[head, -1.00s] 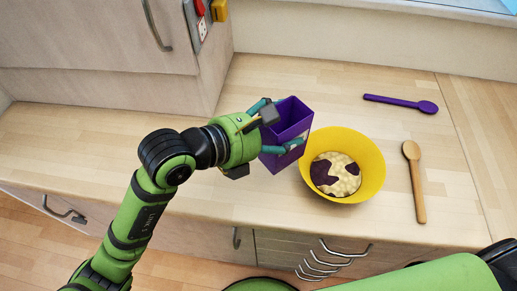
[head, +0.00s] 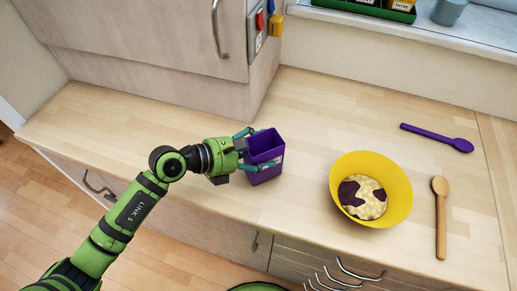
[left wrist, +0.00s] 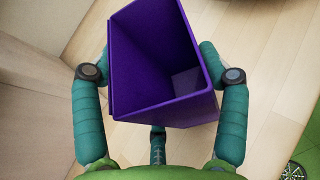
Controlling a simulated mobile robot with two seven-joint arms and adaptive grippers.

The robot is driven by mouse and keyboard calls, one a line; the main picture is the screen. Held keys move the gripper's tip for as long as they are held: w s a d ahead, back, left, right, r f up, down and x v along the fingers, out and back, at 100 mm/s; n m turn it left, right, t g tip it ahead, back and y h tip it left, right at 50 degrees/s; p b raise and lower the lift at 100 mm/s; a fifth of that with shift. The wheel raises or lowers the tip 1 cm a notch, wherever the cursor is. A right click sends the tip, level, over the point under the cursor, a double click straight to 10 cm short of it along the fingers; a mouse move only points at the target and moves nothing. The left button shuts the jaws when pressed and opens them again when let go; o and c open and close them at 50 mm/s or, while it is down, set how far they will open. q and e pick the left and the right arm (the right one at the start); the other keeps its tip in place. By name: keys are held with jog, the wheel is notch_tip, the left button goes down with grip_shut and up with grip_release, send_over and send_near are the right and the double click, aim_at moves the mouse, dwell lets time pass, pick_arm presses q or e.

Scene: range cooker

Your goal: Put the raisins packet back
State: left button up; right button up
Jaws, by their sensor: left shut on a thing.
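The purple raisins packet (head: 265,152) is an open-topped box, held upright over the wooden counter, left of the yellow bowl. In the left wrist view the packet (left wrist: 155,60) shows its open mouth and looks empty inside. My left gripper (head: 247,157) is shut on the packet, with teal fingers on both sides of it, seen also in the left wrist view (left wrist: 160,82). Whether the packet's base touches the counter I cannot tell. My right gripper is not in view.
The yellow bowl (head: 400,190) holds pale pieces and dark raisins. A purple spoon (head: 436,136) and a wooden spoon (head: 440,215) lie right of it. A green tray (head: 350,5) with jars and a grey-blue cup (head: 448,11) stand on the windowsill. The counter's left part is clear.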

pick_arm(q)
jog(key=shift+f, duration=0.55)
jog(key=o, duration=1.2)
jog(key=shift+f, duration=0.1)
jog(key=shift+r, duration=0.25)
jog(key=b+v, duration=0.3)
jog(key=v, duration=0.9)
jog(key=shift+b, duration=0.4)
